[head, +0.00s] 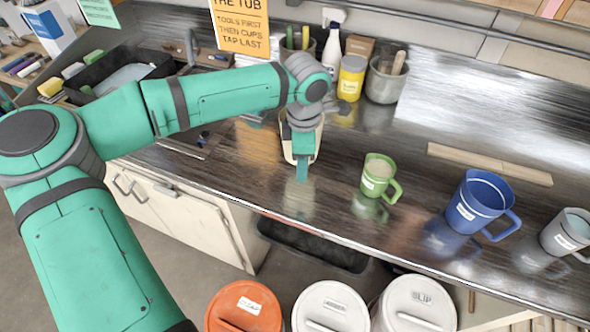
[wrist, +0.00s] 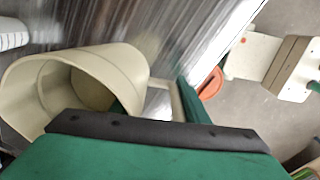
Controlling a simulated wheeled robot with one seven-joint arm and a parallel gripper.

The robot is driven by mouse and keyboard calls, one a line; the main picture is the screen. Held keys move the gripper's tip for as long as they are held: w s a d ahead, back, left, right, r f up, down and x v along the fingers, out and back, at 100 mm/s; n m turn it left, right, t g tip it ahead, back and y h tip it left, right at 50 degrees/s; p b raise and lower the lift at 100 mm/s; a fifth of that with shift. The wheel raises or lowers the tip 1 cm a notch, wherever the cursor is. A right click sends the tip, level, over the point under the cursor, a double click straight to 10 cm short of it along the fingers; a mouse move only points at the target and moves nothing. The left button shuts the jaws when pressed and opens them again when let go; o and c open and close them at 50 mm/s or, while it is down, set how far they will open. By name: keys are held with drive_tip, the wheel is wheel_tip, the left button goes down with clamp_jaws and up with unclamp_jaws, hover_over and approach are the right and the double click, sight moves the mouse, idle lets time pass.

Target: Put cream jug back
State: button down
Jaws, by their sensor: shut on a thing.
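The cream jug (head: 287,152) is mostly hidden behind my gripper (head: 302,160) in the head view, over the left-middle of the dark counter. In the wrist view the cream jug (wrist: 120,65) shows large, its open mouth facing left and its handle at the right. My gripper is shut on it, with a green finger (wrist: 194,101) at the handle. I cannot tell whether the jug touches the counter. A green jug (head: 378,178), a blue jug (head: 480,202) and a grey jug (head: 568,232) stand in a row to the right.
A wooden strip (head: 490,164) lies behind the jugs. A yellow jar (head: 352,78), white bottle (head: 332,50) and grey pot (head: 386,80) stand at the back. Lidded buckets (head: 245,306) stand below the front edge. Counter between my gripper and the green jug is clear.

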drive_tip(key=w+f, duration=0.1)
drive_tip(key=f, duration=0.1)
drive_tip(key=w+a+f, duration=0.1)
drive_tip(key=w, duration=0.1)
drive_tip(key=shift+a+f, duration=0.2)
drive_tip(key=shift+f, duration=0.2)
drive_tip(key=shift+w+a+f, duration=0.1)
drive_tip(key=shift+a+f, duration=0.05)
drive_tip(key=shift+f, duration=1.5)
drive_tip(key=shift+f, duration=0.15)
drive_tip(key=c, duration=1)
unclamp_jaws()
drive_tip(key=r, duration=1.2)
drive_tip(key=shift+s+r, duration=0.1)
drive_tip(key=shift+s, duration=0.3)
